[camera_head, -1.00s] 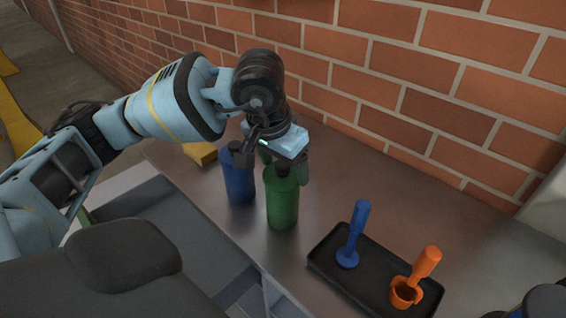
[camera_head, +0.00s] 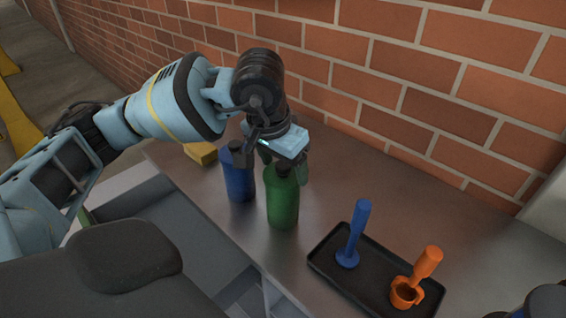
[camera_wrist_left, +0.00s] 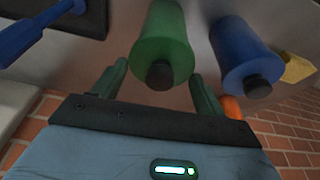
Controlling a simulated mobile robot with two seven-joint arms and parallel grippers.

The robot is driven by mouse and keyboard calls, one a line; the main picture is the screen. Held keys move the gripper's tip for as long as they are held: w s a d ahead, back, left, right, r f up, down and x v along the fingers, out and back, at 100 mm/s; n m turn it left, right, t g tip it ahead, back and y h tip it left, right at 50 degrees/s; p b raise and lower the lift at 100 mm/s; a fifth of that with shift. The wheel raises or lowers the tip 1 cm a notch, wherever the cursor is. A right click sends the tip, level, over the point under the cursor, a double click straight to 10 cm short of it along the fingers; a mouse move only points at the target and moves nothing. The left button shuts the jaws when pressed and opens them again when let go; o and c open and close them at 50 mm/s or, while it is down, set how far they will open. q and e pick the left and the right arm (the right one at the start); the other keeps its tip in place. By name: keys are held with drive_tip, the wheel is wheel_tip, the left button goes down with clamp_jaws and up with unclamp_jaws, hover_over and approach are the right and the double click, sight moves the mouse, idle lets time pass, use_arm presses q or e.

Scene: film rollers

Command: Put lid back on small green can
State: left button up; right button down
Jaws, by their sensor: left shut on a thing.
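The small green can (camera_head: 283,205) stands upright on the metal counter, with a black lid on its top end. In the left wrist view the green can (camera_wrist_left: 162,43) lies centred between my fingers, and its black lid (camera_wrist_left: 160,75) faces the camera. My left gripper (camera_head: 283,165) comes down from above and is shut on the green can near its top, one finger on each side. The fingers partly hide the lid in the head view. My right gripper is not in view.
A blue can (camera_head: 238,178) with a black lid stands close on the left of the green can. A yellow block (camera_head: 201,153) lies behind it. A black tray (camera_head: 325,262) holds a blue tool (camera_head: 355,232) and an orange tool (camera_head: 426,264). A brick wall (camera_head: 420,110) closes off the back.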

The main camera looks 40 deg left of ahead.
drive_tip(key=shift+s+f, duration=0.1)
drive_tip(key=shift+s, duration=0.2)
use_arm(q)
drive_tip(key=o, duration=1.2)
drive_tip(key=shift+o, duration=0.4)
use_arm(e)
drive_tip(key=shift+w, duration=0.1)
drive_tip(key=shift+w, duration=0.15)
use_arm(q)
drive_tip(key=shift+r, duration=0.1)
drive_tip(key=shift+r+p, duration=0.8)
drive_tip(key=shift+r, duration=0.5)
drive_tip(key=shift+r+p, duration=0.6)
drive_tip(key=shift+r, duration=0.45)
drive_tip(key=shift+r+p, duration=0.55)
drive_tip(key=shift+r, duration=0.5)
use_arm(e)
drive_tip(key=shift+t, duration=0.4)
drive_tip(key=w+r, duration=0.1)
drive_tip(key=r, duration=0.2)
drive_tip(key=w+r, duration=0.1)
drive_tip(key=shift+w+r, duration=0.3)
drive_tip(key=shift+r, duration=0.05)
